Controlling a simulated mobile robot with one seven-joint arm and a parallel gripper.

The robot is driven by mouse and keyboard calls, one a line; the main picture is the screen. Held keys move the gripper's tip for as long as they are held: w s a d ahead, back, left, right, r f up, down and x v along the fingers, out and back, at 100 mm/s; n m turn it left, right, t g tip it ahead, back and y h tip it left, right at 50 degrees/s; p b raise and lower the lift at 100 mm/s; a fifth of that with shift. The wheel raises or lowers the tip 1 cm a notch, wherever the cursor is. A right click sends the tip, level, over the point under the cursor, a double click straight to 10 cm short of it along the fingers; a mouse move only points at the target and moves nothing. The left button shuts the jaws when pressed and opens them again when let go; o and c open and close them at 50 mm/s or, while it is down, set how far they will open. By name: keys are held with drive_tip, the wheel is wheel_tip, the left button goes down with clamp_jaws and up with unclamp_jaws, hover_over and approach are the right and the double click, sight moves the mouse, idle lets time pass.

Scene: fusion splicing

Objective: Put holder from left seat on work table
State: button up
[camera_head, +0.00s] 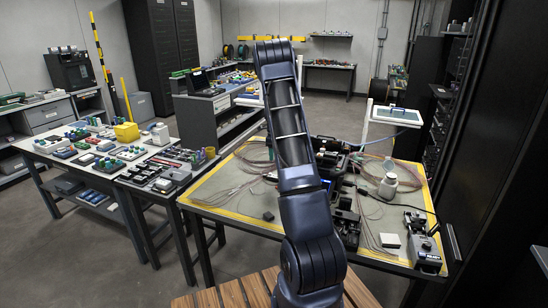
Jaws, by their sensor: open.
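The work table (222,194) stands in front of me, with a yellow border and a light top. Dark equipment (346,222), which looks like the splicing device, sits in its middle, partly hidden behind my arm. I cannot make out the left seat or a holder in it at this size. A small dark block (268,216) lies on the table left of my arm; I cannot tell whether it is a holder. My arm rises through the middle of the view, and its gripper end does not show.
A white bottle (388,186), a small white box (390,240) and a grey-black device (424,246) stand on the table's right side. Loose thin fibres (228,191) lie on it. A side table (120,160) full of parts adjoins at left. A dark cabinet (500,150) borders the right.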

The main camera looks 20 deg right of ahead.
drive_tip(key=s+a+r+n+t, duration=0.1)
drive_tip(key=s+a+r+n, duration=0.5)
drive_tip(key=s+r, duration=0.5)
drive_tip(key=s+a+r+n+t, duration=0.1)
drive_tip(key=s+a+r+n, duration=0.7)
drive_tip(key=r, duration=0.5)
drive_tip(key=s+a+r+n+t, duration=0.1)
drive_tip(key=s+n, duration=0.3)
drive_tip(key=s, duration=0.6)
drive_tip(key=s+a+r+n, duration=0.1)
drive_tip(key=s+a+n, duration=0.2)
drive_tip(key=s, duration=0.7)
drive_tip(key=s+a+r+n+t, duration=0.1)
drive_tip(key=s+n, duration=0.4)
drive_tip(key=s, duration=0.5)
drive_tip(key=shift+s+a+t, duration=0.2)
drive_tip(key=shift+a+t, duration=0.1)
drive_tip(key=shift+a, duration=0.55)
